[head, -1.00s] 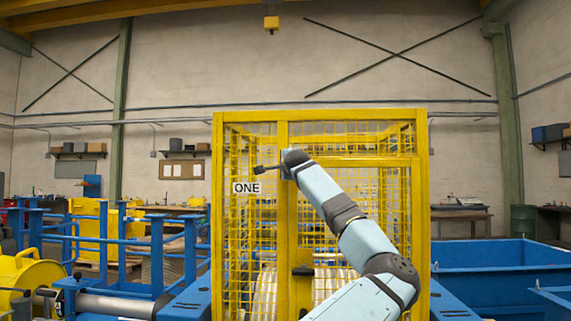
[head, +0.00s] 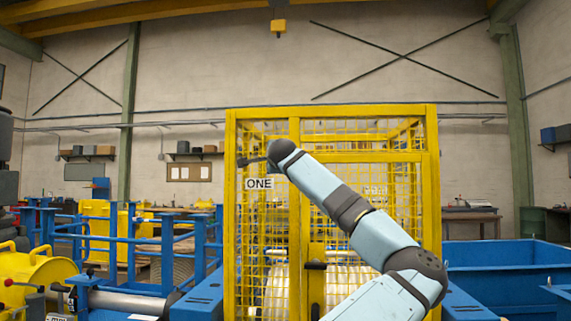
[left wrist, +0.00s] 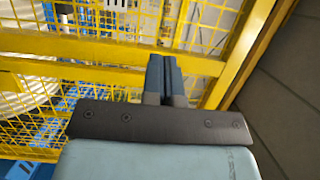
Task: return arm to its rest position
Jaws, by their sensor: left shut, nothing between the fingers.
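In the left wrist view, my left gripper (left wrist: 163,62) is shut, its two dark blue fingers side by side with nothing between them. It shows in front of yellow mesh and bars of the guard cage (left wrist: 205,66); I cannot tell the gap. In the head view, an arm comes in from the lower right and reaches up and left across the yellow cage (head: 432,190).
A blue open bin (head: 510,255) stands right of the cage. Blue railings (head: 163,250) and a yellow rounded housing (head: 40,272) are at the left. A yellow hoist block (head: 279,27) hangs overhead. The space above the cage looks clear.

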